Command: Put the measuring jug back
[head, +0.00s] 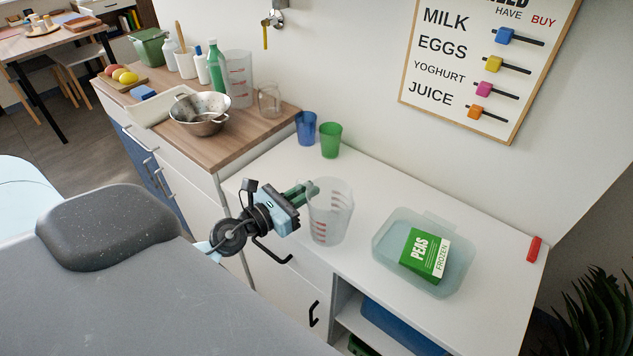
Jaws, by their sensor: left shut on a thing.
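A clear measuring jug (330,216) with red markings stands upright over the white counter at the middle of the head view. My left gripper (309,191) comes in from the left with green fingers and is shut on the jug's left side near the rim. I cannot tell whether the jug's base touches the counter. A second clear container with red markings (239,80) stands on the wooden worktop by the wall. My right gripper is not in view.
A translucent tub (382,246) with a green peas box (425,254) sits right of the jug. Blue (306,128) and green (330,140) cups stand behind it. A metal colander (200,118) and bottles crowd the wooden worktop (247,133). A red object (534,249) lies far right.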

